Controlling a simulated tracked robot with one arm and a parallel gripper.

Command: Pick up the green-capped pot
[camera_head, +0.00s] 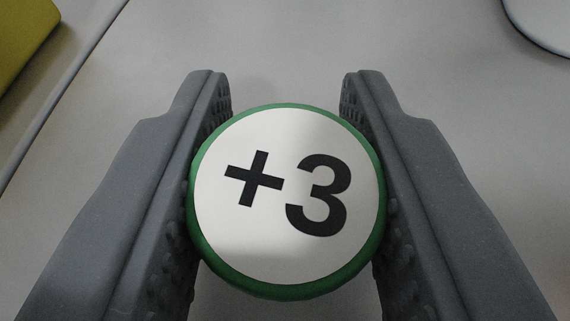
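The pot's round lid (288,259) fills the middle of the view, seen from above. It has a green rim and a white top marked "+3" in black. The lid hides the pot's body. My gripper (287,95) has one dark grey finger on each side of the pot. The ridged inner pads meet the green rim on the left and right, with no gap showing. The fingertips reach past the lid's far side. Whether the pot stands on the surface or is held above it cannot be told.
A pale grey surface (285,40) lies around and beyond the pot, mostly clear. A yellow-green object (22,35) is at the top left, beside a dark line or edge. Part of a pale rounded object (550,18) shows at the top right.

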